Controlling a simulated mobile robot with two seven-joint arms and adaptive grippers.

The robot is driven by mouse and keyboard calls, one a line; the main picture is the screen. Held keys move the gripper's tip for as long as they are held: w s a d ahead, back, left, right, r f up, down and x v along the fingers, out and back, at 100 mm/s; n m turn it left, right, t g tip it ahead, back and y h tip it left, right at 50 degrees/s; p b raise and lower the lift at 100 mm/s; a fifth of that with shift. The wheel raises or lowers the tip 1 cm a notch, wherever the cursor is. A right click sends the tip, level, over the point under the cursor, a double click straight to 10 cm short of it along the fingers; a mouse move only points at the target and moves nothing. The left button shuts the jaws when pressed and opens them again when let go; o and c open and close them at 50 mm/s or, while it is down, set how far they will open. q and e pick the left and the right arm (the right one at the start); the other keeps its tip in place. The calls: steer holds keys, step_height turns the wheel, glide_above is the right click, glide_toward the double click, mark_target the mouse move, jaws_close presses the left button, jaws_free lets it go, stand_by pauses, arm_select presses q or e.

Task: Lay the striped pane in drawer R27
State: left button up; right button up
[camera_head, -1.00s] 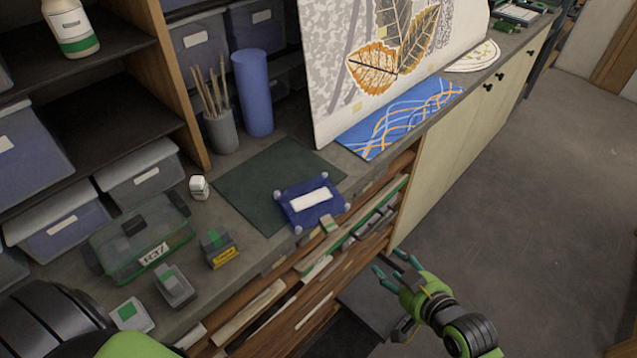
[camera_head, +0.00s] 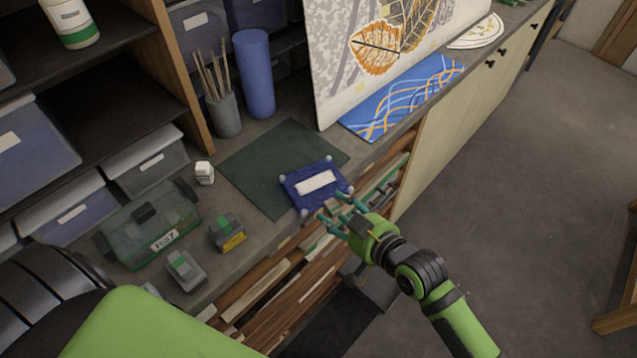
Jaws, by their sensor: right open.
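No pane is plainly striped. A small dark-blue pane (camera_head: 301,197) with one white bar and pale round corners lies at the front edge of the dark green mat. A larger blue sheet (camera_head: 385,105) with wavy orange and white lines lies farther right. I cannot tell which is the striped pane. A clear, green-tinted box (camera_head: 130,243) with dark clasps, at the left of the counter, bears a label that seems to read R27. My right gripper (camera_head: 334,211) is open and empty, just in front of the small pane's near right corner. My left gripper is out of view.
The green mat (camera_head: 262,165) is otherwise bare. A small white bottle (camera_head: 204,173) and a grey-yellow block (camera_head: 228,233) stand between it and the box. A brush pot (camera_head: 224,117) and blue cylinder (camera_head: 256,85) stand behind. Wood strips (camera_head: 262,290) fill the rack below the counter.

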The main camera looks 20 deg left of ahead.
jaws_close()
steer(key=shift+f, duration=0.1)
steer(key=shift+s, duration=0.1)
steer(key=d+r+b, duration=0.4)
steer(key=d+r, duration=0.7)
steer(key=shift+w+d+b, duration=0.35)
steer(key=shift+d, duration=0.05)
